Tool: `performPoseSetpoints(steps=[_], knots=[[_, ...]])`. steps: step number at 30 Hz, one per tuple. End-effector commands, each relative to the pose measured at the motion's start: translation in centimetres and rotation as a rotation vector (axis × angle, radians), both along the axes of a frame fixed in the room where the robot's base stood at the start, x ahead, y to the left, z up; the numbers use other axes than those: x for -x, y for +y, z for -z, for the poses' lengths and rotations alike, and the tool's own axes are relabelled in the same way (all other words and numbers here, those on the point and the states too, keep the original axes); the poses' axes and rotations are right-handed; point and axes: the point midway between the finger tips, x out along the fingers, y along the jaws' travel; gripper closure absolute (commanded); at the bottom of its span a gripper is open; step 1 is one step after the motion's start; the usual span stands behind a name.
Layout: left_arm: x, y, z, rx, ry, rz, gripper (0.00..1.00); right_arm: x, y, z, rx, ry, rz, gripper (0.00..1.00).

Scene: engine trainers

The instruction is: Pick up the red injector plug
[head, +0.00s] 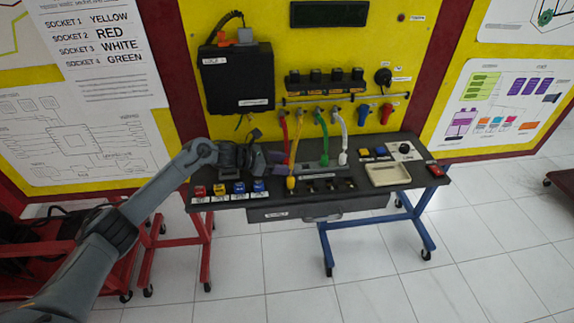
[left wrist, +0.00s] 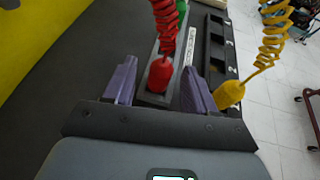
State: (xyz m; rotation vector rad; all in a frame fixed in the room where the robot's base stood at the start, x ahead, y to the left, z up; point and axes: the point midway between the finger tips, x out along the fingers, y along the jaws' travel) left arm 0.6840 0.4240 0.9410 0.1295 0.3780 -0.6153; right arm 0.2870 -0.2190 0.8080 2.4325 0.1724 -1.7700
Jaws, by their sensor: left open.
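The red injector plug (left wrist: 160,74) stands at the end of a coiled red cable in a grey rail (left wrist: 183,60) on the dark bench. My left gripper (left wrist: 159,66) is open, with its two purple fingers on either side of the plug and visible gaps between. In the head view my left gripper (head: 276,162) is low over the bench by the red cable (head: 285,130); the plug itself is largely hidden there. My right gripper is in neither view.
A yellow plug (left wrist: 230,94) on a coiled cable is just right of my right-hand finger. Green (head: 324,159) and white (head: 342,157) plugs stand farther along. Colored buttons (head: 239,188) line the bench's front left. A beige tray (head: 388,183) lies at right.

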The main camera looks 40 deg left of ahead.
Motion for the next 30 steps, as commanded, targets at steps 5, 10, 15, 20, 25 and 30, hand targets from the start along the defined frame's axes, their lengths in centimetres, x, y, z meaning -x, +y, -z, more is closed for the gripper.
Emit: performPoseSetpoints(steps=[5, 10, 15, 20, 25, 30], knots=[[0.0, 0.0, 0.0, 0.000, 0.000, 0.000, 0.64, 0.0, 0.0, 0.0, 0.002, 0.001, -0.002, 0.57], [0.0, 0.0, 0.0, 0.000, 0.000, 0.000, 0.90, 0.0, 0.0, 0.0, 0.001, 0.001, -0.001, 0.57], [0.0, 0.0, 0.0, 0.000, 0.000, 0.000, 1.00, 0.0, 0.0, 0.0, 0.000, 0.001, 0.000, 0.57], [0.0, 0.0, -0.1, 0.000, 0.000, 0.000, 1.00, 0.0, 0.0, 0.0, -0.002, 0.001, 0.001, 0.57], [0.0, 0.0, -0.7, 0.001, -0.001, 0.000, 1.00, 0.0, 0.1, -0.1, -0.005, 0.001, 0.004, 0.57], [0.0, 0.1, -2.3, -0.001, -0.002, 0.000, 1.00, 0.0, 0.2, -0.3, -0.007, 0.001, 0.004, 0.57]])
